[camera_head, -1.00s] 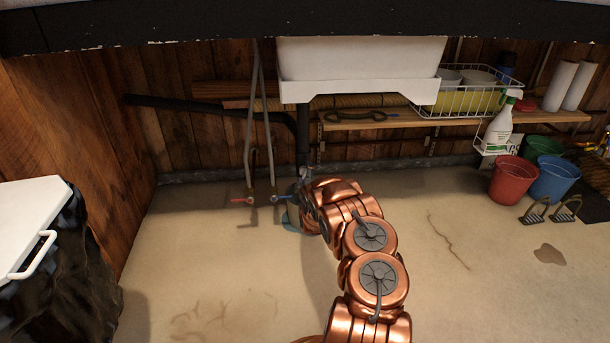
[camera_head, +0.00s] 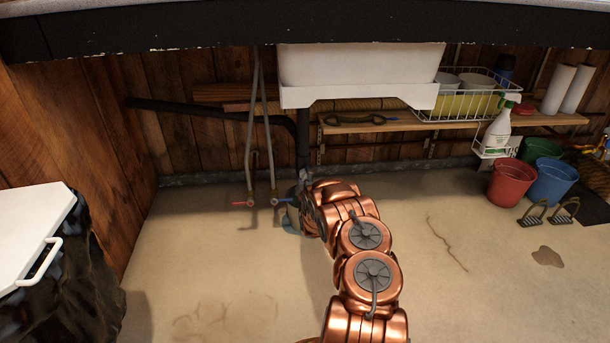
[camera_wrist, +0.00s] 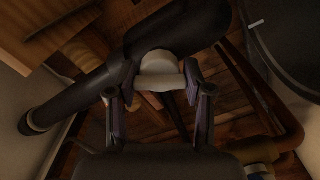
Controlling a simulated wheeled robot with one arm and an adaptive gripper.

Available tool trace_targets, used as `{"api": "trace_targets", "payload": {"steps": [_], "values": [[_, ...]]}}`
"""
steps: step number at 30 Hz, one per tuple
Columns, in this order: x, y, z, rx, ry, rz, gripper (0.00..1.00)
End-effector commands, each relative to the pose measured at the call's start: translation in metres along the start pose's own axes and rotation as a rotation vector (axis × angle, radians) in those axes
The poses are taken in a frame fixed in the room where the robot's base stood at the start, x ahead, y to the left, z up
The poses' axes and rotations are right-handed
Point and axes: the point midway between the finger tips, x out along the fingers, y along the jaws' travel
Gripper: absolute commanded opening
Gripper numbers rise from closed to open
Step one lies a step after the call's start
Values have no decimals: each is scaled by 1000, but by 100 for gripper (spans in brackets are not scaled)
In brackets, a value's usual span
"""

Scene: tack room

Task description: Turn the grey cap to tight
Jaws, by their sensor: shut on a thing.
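The pale grey cap (camera_wrist: 160,66) shows in the wrist view as a rounded face with a straight bar across it, against a thick dark pipe (camera_wrist: 185,30). My gripper (camera_wrist: 158,86) is shut on the cap, with one finger at each end of the bar. In the head view my gripper (camera_head: 308,207) is low by the wall under the white sink (camera_head: 360,80), at the foot of the black drain pipe (camera_head: 302,140). My own arm hides the cap there. How tight the cap is cannot be told.
Two grey hoses with a red-handled valve (camera_head: 245,203) and a blue-handled valve (camera_head: 281,200) hang just left of my gripper. A wooden shelf (camera_head: 460,123) is to the right. A red bucket (camera_head: 510,181) and a blue bucket (camera_head: 552,182) stand farther right. The floor in front is mostly clear.

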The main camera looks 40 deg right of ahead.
Motion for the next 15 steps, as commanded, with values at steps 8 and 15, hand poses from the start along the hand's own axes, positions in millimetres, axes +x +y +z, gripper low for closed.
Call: {"api": "trace_targets", "payload": {"steps": [8, 15], "values": [[0, 4, -4, 239, 0, -1, 16], [-1, 4, -3, 466, -1, -2, 16]]}}
